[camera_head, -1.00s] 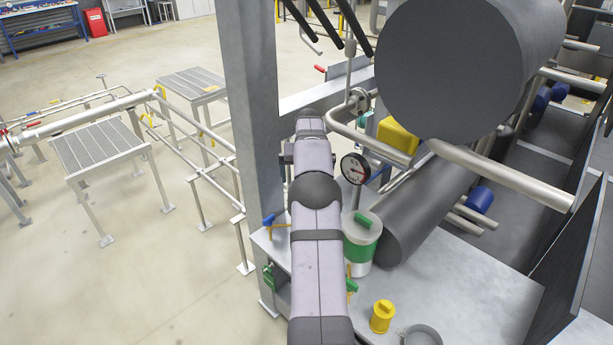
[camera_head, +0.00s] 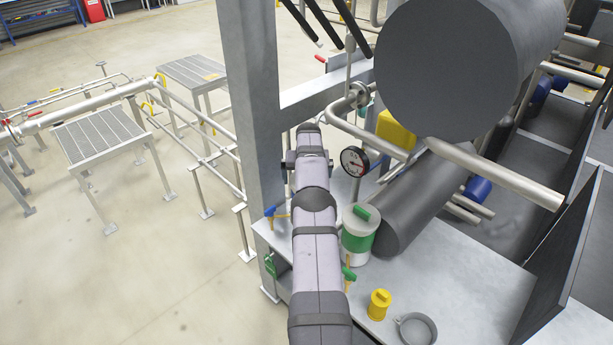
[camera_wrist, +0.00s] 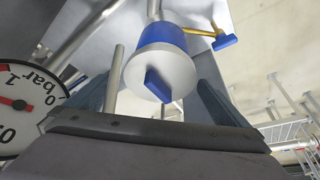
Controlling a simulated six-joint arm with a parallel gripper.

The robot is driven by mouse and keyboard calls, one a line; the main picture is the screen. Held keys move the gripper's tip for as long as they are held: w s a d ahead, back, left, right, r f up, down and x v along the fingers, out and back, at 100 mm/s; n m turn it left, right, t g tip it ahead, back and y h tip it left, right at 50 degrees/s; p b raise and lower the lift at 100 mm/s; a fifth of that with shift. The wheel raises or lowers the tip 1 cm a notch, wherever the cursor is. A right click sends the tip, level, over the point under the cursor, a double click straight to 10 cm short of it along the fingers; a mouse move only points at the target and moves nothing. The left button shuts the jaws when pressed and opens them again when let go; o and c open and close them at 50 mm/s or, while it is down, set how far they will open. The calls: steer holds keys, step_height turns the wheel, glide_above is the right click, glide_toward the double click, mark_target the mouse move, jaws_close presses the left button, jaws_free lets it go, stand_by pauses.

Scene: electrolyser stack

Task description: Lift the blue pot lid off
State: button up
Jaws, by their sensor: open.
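In the wrist view the blue pot (camera_wrist: 160,36) shows as a cylinder with a blue band. Its pale round lid (camera_wrist: 178,72) faces my gripper and carries a blue bar-shaped handle (camera_wrist: 157,85). My gripper (camera_wrist: 155,88) is open, with one dark finger at each side of the picture and the lid handle lying between them in the view. I see no contact; the exact gap is hard to judge. In the head view my arm covers the blue pot and my fingers.
A green-banded pot (camera_head: 358,240) with a green handle stands right of my arm, beside a large grey cylinder (camera_head: 418,205). A pressure gauge (camera_head: 354,161) is close to my wrist. A yellow pot (camera_head: 379,305) and grey dish (camera_head: 416,328) stand nearer. A steel post (camera_head: 252,110) rises at left.

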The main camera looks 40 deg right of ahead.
steer(key=shift+f, duration=0.15)
steer(key=c, duration=0.9)
steer(key=shift+c, duration=0.2)
steer(key=shift+w+r, duration=0.1)
steer(key=shift+r, duration=0.2)
steer(key=shift+r+p, duration=0.65)
steer(key=shift+r, duration=0.3)
steer(key=shift+r, duration=0.15)
steer(key=shift+r+p, duration=1.5)
steer(key=shift+r, duration=0.4)
